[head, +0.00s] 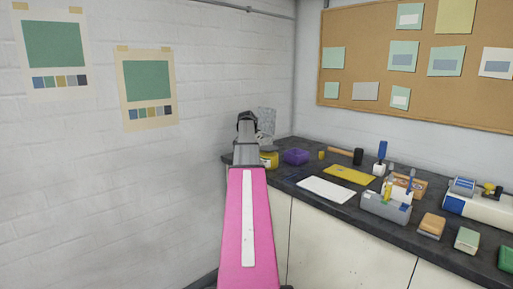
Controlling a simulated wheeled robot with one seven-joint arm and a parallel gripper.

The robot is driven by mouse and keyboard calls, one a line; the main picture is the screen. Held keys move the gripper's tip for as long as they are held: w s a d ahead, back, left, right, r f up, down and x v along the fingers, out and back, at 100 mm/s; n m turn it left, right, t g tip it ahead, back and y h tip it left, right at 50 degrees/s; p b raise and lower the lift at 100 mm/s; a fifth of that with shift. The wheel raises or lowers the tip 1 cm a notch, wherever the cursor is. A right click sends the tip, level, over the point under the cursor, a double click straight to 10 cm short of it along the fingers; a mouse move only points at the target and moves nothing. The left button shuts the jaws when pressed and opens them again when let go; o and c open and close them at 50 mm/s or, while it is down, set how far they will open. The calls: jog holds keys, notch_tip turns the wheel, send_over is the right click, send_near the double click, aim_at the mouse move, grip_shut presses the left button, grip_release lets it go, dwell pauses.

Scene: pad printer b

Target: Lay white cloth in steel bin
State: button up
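My arm reaches forward from the bottom middle, and my dark gripper (246,122) is at its far end, near the room corner and above the counter's far end. Its fingers are mostly hidden behind my wrist, so I cannot tell whether it is open or shut. A pale grey-white speckled piece (266,119) shows just right of and behind the gripper. I cannot tell if it is the cloth or if the gripper touches it. A flat white rectangle (327,190) lies on the counter; cloth or board is unclear. I see no clear steel bin.
The dark counter (300,174) carries a yellow tub (269,160), a purple container (295,156), a mallet (347,154), a yellow sheet (349,174), a grey caddy (385,208) with tools and several small blocks. White wall stands close on the left.

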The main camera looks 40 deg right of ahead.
jog(key=shift+f, duration=0.45)
jog(key=o, duration=0.7)
jog(key=shift+r, duration=4.95)
